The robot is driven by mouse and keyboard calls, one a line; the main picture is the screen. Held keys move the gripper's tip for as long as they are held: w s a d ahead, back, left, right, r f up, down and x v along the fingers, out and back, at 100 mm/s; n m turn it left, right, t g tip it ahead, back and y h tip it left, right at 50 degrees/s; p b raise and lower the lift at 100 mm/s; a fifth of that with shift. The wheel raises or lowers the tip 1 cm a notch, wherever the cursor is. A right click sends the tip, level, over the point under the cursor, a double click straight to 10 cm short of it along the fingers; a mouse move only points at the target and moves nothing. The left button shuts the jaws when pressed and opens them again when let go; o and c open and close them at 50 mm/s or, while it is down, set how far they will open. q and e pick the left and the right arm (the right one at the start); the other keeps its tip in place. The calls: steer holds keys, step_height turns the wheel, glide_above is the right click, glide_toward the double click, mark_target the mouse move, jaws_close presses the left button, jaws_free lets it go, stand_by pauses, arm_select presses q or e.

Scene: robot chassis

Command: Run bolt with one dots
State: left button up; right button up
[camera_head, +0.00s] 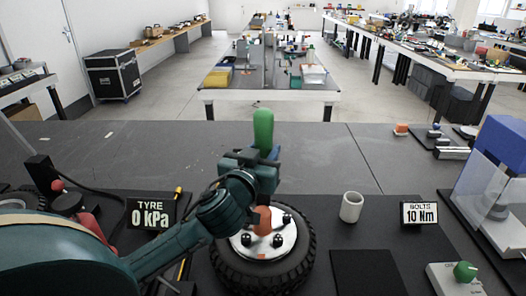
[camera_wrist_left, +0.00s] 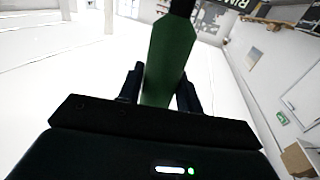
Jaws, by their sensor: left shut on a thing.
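My left gripper (camera_head: 262,163) is shut on a tool with a green handle (camera_head: 264,128). The handle stands upright above the jaws, and it also fills the middle of the left wrist view (camera_wrist_left: 170,62) between the two fingers. The gripper is over the far side of a wheel (camera_head: 229,272) lying flat, with a black tyre and a pale hub. Several dark bolts (camera_head: 278,240) show on the hub. An orange part (camera_head: 263,217) shows below the gripper, over the hub; I cannot tell whether it touches a bolt. Dot marks cannot be made out. My right gripper is not in view.
A TYRE 0 kPa sign (camera_head: 151,212) is left. A green-knobbed box (camera_head: 447,283) sits front right, near a blue-topped clear case (camera_head: 494,175). The tabletop behind is mostly clear.

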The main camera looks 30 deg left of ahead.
mark_target(260, 135)
arm_select(q)
steer(key=shift+f, duration=0.4)
stand_by(0.8)
steer(key=shift+r, duration=0.4)
step_height(260, 135, up, 5)
steer(key=p, duration=0.4)
steer(key=shift+r+p, duration=0.1)
steer(key=shift+p, duration=0.3)
